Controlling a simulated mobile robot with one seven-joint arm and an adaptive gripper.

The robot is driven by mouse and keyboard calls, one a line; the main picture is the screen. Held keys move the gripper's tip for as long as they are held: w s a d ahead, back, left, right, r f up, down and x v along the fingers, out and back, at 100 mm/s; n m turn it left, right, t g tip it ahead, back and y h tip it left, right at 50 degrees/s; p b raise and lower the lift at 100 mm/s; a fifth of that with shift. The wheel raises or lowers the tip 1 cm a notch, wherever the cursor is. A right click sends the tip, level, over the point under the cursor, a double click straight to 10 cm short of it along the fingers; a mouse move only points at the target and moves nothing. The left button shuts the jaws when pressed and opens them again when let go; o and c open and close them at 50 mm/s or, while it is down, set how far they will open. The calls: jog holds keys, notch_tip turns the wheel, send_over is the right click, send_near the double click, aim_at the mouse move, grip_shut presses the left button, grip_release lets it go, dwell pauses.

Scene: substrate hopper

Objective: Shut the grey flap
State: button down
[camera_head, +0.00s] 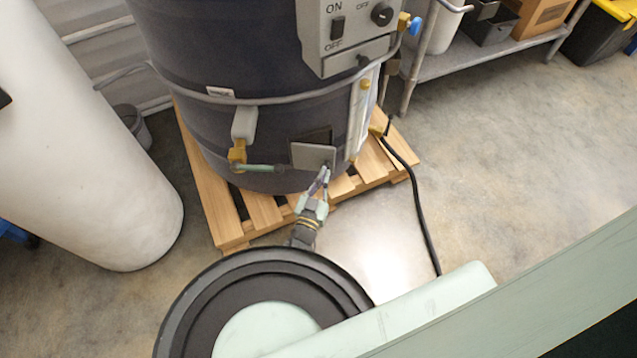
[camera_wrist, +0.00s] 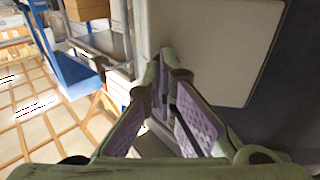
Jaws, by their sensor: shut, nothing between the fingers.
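The grey flap (camera_head: 313,156) is a small light panel low on the front of the dark hopper (camera_head: 225,120). It stands tilted outward, with a dark opening (camera_head: 318,135) showing above it. In the wrist view the flap (camera_wrist: 225,45) fills the upper middle and right as a pale plate. My gripper (camera_head: 325,173) is shut and empty, with its fingertips at the flap's lower right edge. In the wrist view my gripper (camera_wrist: 166,60) has its tips close to the flap's left lower edge. I cannot tell whether they touch it.
The hopper stands on a wooden pallet (camera_head: 236,228). A valve (camera_head: 240,140) with a pipe is left of the flap. A control box (camera_head: 350,30) is above. A black cable (camera_head: 422,215) crosses the floor at right. A white cylinder (camera_head: 90,150) stands at left.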

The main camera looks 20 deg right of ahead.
jog(key=shift+n+t+y, duration=0.4)
jog(key=shift+n+y, duration=0.1)
jog(key=shift+s+d+b+x, duration=0.1)
jog(key=shift+d+b+x, duration=0.1)
jog(key=shift+x, duration=0.75)
jog(key=shift+s+d+b+x, duration=0.1)
jog(key=shift+b+x, duration=0.15)
jog(key=shift+x, duration=0.65)
jog(key=shift+s+d+b+x, duration=0.1)
jog(key=shift+d+b+x, duration=0.1)
jog(key=shift+x, duration=0.75)
jog(key=shift+f, duration=0.1)
notch_tip(320, 180, up, 10)
send_over(332, 162)
